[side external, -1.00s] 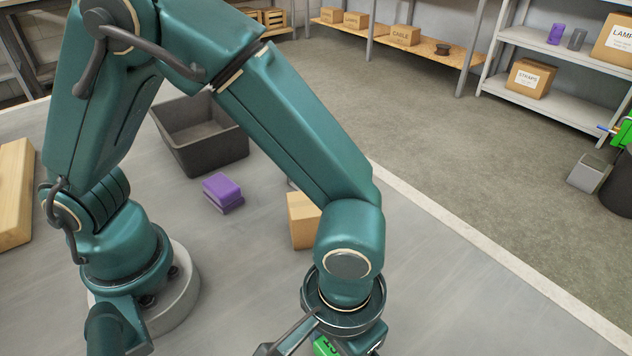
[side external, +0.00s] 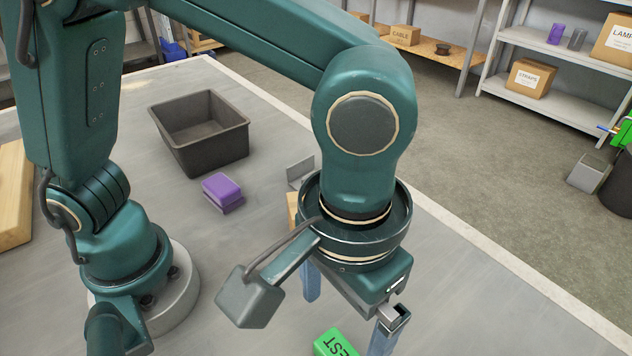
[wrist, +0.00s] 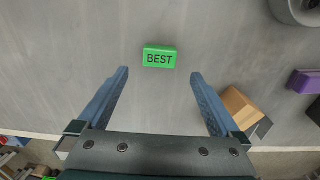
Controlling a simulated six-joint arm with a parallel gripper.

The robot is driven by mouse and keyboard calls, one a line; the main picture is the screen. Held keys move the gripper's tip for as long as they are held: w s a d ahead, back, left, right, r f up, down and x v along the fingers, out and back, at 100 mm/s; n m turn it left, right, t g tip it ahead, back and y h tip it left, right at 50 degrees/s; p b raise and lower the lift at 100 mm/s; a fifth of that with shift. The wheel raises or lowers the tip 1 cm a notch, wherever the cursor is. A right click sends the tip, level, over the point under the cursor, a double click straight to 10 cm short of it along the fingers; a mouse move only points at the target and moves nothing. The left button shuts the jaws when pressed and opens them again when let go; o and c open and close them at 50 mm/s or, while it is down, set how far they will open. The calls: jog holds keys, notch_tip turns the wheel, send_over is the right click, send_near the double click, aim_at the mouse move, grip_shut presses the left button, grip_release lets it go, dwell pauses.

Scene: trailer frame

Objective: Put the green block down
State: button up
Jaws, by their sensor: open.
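The green block (side external: 335,344) lies on the grey table at the bottom of the side view, partly cut off by the picture's edge. In the wrist view the green block (wrist: 159,57) lies flat with "BEST" on it, beyond the fingertips and between their lines. My gripper (side external: 348,316) is above the table, and its fingers are wide apart with nothing between them. In the wrist view my gripper (wrist: 159,76) shows both blue fingers apart from the block.
A purple block (side external: 222,190) and a dark open bin (side external: 200,135) stand on the table left of my gripper. A tan block (side external: 292,208) is partly hidden behind the wrist, near a grey bracket (side external: 300,170). A wooden board (side external: 14,195) lies at far left.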

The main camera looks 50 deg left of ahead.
jog(key=w+a+r+t+h, duration=0.1)
jog(key=w+a+r+t, duration=0.15)
jog(key=a+r, duration=0.5)
jog(key=s+a+f+t+y, duration=0.1)
jog(key=s+a+f+t, duration=0.1)
jog(key=a, duration=1)
jog(key=shift+a+f+t, duration=0.15)
jog(key=shift+a+t, duration=0.1)
jog(key=shift+t, duration=0.3)
